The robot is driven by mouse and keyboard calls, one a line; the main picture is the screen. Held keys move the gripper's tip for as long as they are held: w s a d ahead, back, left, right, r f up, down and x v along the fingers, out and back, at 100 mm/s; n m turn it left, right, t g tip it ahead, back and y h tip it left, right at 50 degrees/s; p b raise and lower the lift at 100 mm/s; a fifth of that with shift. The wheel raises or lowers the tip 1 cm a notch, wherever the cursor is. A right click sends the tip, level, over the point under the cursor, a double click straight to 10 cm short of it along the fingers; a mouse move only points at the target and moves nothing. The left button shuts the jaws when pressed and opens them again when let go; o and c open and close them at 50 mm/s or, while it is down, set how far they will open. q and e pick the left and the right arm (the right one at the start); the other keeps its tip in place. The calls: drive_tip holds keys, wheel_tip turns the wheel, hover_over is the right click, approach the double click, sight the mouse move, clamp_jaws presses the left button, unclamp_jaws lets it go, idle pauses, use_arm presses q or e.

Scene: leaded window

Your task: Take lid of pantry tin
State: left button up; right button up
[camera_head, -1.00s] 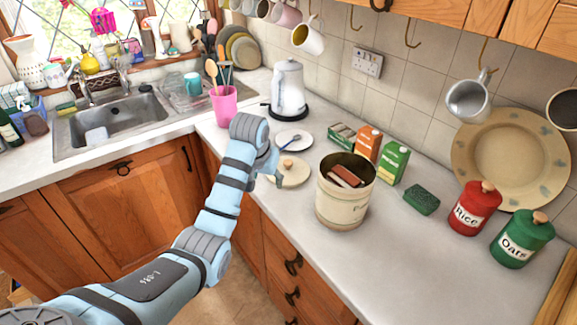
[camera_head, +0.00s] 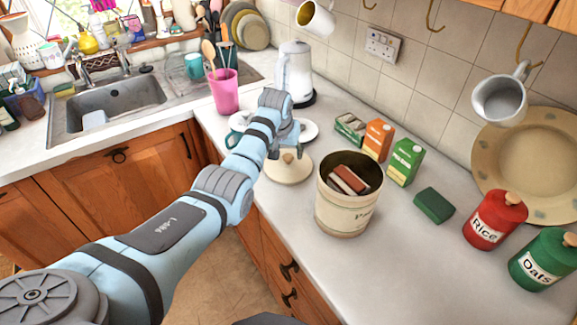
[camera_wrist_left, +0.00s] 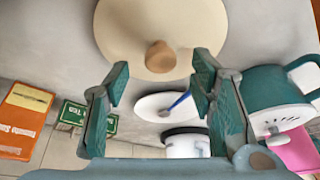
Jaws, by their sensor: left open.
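The round cream lid (camera_head: 288,175) with a wooden knob (camera_head: 288,156) lies on the counter, left of the open pantry tin (camera_head: 343,215). The tin stands upright with brown and pale packets inside. My left gripper (camera_head: 290,135) is just above and behind the knob in the head view, its fingers partly hidden by my wrist. In the left wrist view the gripper (camera_wrist_left: 160,80) is open and empty. The lid (camera_wrist_left: 160,20) is ahead of its fingers, with the knob (camera_wrist_left: 160,57) in line with the gap. My right gripper is out of view.
A white plate (camera_head: 309,131) and a teal pot-like item (camera_wrist_left: 270,95) are close by. Cartons (camera_head: 377,140), a green sponge (camera_head: 433,205), a red Rice tin (camera_head: 494,220) and a green Oats tin (camera_head: 543,260) stand to the right. The front right counter is clear.

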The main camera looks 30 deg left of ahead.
sight(289, 154)
use_arm(q)
drive_tip(key=b+x, duration=0.1)
drive_tip(key=x, duration=0.2)
drive_tip(key=shift+w+f, duration=0.1)
drive_tip(key=shift+w, duration=0.15)
drive_tip(key=shift+s+r, duration=0.3)
drive_tip(key=shift+s, duration=0.05)
drive_tip(key=shift+s+r, duration=0.2)
drive_tip(key=shift+s, duration=0.05)
drive_tip(key=c, duration=0.6)
drive_tip(key=shift+w+f, duration=0.1)
clamp_jaws()
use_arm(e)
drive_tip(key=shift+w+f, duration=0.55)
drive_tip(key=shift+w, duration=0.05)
